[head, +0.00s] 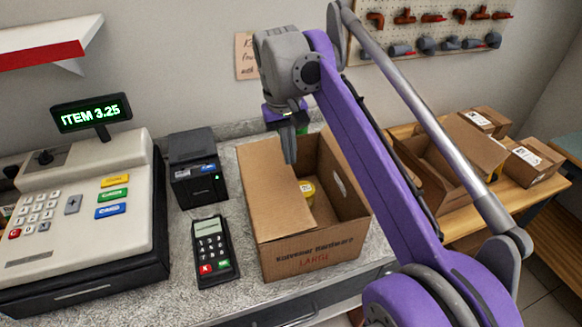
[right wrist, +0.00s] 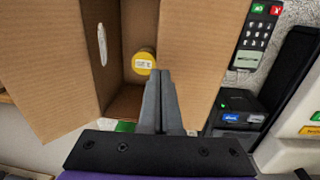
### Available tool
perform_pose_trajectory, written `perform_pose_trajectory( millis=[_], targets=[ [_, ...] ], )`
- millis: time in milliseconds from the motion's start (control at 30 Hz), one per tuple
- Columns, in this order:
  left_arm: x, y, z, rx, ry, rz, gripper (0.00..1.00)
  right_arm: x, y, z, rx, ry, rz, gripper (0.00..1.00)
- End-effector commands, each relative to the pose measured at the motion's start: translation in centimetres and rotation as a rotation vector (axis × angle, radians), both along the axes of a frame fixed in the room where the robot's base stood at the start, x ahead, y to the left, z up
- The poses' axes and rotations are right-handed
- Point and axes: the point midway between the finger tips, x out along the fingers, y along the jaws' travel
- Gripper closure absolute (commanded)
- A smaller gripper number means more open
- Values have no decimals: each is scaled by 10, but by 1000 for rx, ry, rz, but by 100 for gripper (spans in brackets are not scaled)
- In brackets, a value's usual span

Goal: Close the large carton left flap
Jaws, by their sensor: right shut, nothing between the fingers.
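The large carton (head: 320,250) stands open-topped on the grey counter. Its left flap (head: 268,195) is folded inward, looks about level, and covers the left part of the opening; in the right wrist view the flap (right wrist: 205,45) is on the right. A yellow tin (head: 307,188) sits inside and shows in the right wrist view (right wrist: 144,62). My right gripper (head: 290,158) is shut and empty, over the carton's far part by the flap's inner edge; contact cannot be told. In the right wrist view the opposite flap (right wrist: 50,60) spreads outward. My left gripper is not in view.
A card terminal (head: 213,248) and a black printer (head: 196,168) stand close left of the carton. The cash register (head: 85,210) is farther left. More cartons (head: 450,165) sit on a wooden table to the right. My right arm hides part of the carton's right side.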

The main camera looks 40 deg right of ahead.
Motion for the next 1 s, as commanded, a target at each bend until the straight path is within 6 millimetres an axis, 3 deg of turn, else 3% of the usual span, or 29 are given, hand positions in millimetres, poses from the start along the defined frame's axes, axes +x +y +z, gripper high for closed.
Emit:
perform_pose_trajectory(
  millis=[200,700,900,1000],
  targets=[
    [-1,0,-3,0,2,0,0,-1,-2,-29,0,0,0,100],
    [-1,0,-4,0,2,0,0,-1,-3,-38,0,-1,0,100],
    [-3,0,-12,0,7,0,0,-3,-7,-59,-1,0,0,100],
    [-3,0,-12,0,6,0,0,-3,-7,-60,1,2,0,100]
  ],
)
